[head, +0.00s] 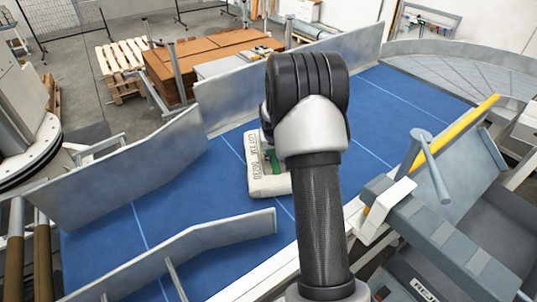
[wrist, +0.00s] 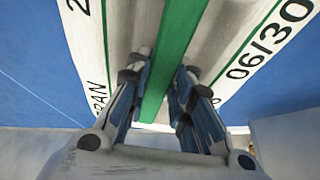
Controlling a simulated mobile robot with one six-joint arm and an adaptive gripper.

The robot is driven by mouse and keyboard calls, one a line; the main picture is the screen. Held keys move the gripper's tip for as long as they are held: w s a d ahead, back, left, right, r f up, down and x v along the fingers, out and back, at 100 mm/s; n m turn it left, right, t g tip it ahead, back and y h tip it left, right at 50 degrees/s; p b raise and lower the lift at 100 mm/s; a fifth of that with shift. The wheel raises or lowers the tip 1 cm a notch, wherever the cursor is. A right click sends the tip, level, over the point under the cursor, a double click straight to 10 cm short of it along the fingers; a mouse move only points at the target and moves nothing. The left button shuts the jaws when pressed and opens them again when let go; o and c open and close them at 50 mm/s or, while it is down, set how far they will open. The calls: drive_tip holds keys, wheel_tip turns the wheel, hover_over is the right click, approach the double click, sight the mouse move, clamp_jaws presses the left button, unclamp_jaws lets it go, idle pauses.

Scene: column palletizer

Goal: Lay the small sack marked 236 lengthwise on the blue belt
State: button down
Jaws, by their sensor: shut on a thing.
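A pale sack (head: 258,182) with dark print and a green stripe is over the blue belt (head: 190,185), its right part hidden behind my arm. In the wrist view the sack (wrist: 85,45) shows a wide green stripe, part of a word ending in "RAN" or "RAIN", and "06/30". Only a "2" shows at the top left, so the full number cannot be read. My gripper (wrist: 163,78) is shut on the sack at the green stripe. Whether the sack touches the belt is not clear.
Metal side guards (head: 125,170) line the belt's far side, and a low guard (head: 190,240) stands at the near left. A grey frame with a yellow bar (head: 435,150) is at the right. The belt (head: 385,95) is bare toward the upper right and lower left.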

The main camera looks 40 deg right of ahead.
drive_tip(key=shift+s+d+r+p, duration=0.15)
drive_tip(key=shift+d+p, duration=0.1)
drive_tip(key=shift+d, duration=0.85)
drive_tip(key=shift+s+d+r+p, duration=0.1)
drive_tip(key=shift+d+p, duration=0.1)
drive_tip(key=shift+d, duration=0.85)
drive_tip(key=shift+f+m+b, duration=0.2)
drive_tip(key=shift+m+b, duration=0.6)
drive_tip(key=shift+b, duration=0.1)
drive_tip(key=shift+h, duration=0.3)
drive_tip(key=m+g+b, duration=0.1)
drive_tip(key=m+b, duration=0.2)
drive_tip(key=b, duration=0.1)
drive_tip(key=shift+h, duration=0.3)
drive_tip(key=shift+s+m+g+b, duration=0.1)
drive_tip(key=shift+m+g+b, duration=0.35)
drive_tip(key=shift+b, duration=0.35)
drive_tip(key=shift+m, duration=0.25)
